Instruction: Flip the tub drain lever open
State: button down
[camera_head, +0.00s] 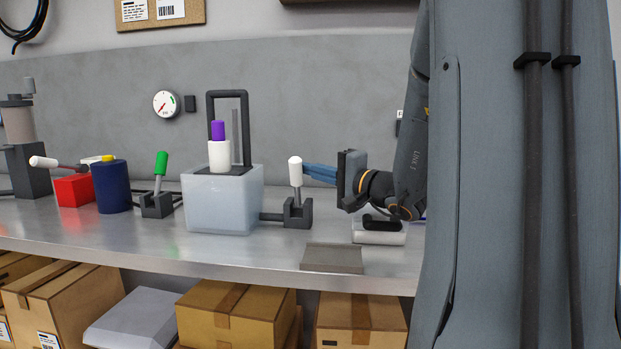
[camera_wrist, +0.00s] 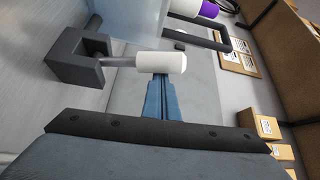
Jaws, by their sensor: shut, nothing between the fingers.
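The pale translucent tub (camera_head: 222,205) stands on the steel bench. A dark pipe runs from its lower right to a dark bracket (camera_head: 298,214) with a white-handled lever (camera_head: 295,172), which stands about upright. My gripper (camera_head: 306,168) is shut with nothing in it, its blue fingertips at the right side of the white handle. In the wrist view the shut fingertips (camera_wrist: 161,78) meet or nearly meet the white handle (camera_wrist: 160,65); I cannot tell if they touch. The grey rod and bracket (camera_wrist: 75,55) show to its left.
A white cylinder with a purple top (camera_head: 219,150) and a dark frame (camera_head: 240,95) stand on the tub. A green-handled lever (camera_head: 161,165), blue cylinder (camera_head: 113,188) and red box (camera_head: 74,190) are to its left. A flat grey plate (camera_head: 332,258) lies at the bench's front edge.

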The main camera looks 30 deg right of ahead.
jog(key=shift+s+a+f+b, duration=0.1)
jog(key=shift+s+a+b, duration=0.15)
jog(key=shift+b, duration=0.15)
dwell(0.4)
notch_tip(320, 180, up, 10)
dwell(0.5)
dwell(0.4)
